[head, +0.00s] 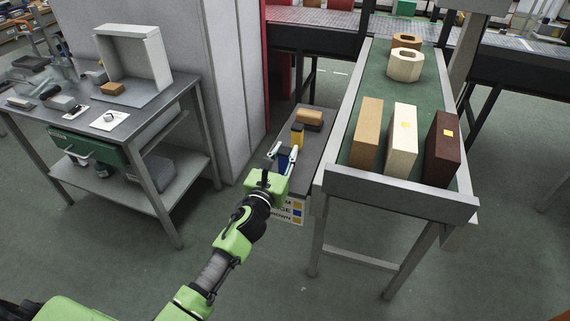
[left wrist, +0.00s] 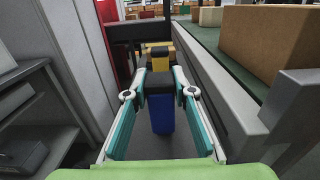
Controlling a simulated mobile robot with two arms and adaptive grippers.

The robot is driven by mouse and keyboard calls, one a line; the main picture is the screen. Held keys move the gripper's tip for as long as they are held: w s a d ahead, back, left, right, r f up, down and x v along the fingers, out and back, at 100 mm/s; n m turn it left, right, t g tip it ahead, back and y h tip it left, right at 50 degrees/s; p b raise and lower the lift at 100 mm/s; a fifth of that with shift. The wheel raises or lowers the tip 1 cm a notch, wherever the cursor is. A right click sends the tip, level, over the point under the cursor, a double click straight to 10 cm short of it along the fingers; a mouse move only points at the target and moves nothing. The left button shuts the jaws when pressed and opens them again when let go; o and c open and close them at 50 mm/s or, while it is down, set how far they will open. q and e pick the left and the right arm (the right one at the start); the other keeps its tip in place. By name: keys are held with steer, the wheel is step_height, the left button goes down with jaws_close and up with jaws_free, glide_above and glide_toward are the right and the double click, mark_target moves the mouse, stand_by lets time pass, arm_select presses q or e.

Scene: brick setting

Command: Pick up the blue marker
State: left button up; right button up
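The blue marker (left wrist: 162,114) stands upright with a black cap, in the middle of the left wrist view. In the head view a blue part of it (head: 283,162) shows between the fingers of my left gripper (head: 284,154). My left gripper, also in the left wrist view (left wrist: 160,82), is open, with one finger on each side of the marker. I cannot tell if the fingers touch it. Its lower end is partly hidden by the gripper in the head view. My right gripper is not in view.
A yellow marker (head: 297,135) with a black cap stands just behind, with a brown and black block (head: 309,117) beyond. The conveyor (head: 400,194) with tall blocks is close on the right. A grey cabinet (head: 220,90) and a workbench (head: 150,117) are on the left.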

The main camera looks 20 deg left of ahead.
arm_select(q)
steer(key=shift+r, duration=0.15)
steer(key=shift+r, duration=0.25)
step_height(320, 180, up, 2)
steer(key=shift+r+p, duration=0.2)
steer(key=shift+p, duration=0.5)
steer(key=s+r, duration=0.3)
steer(key=s, duration=0.1)
steer(key=s+r+p, duration=0.1)
steer(key=s+r, duration=0.2)
steer(key=s, duration=0.2)
steer(key=s+r, duration=0.4)
steer(key=s, duration=0.1)
steer(key=shift+a+p, duration=0.2)
steer(key=shift+p, duration=0.2)
steer(key=o, duration=0.3)
steer(key=shift+f, duration=0.1)
steer(key=shift+c, duration=0.4)
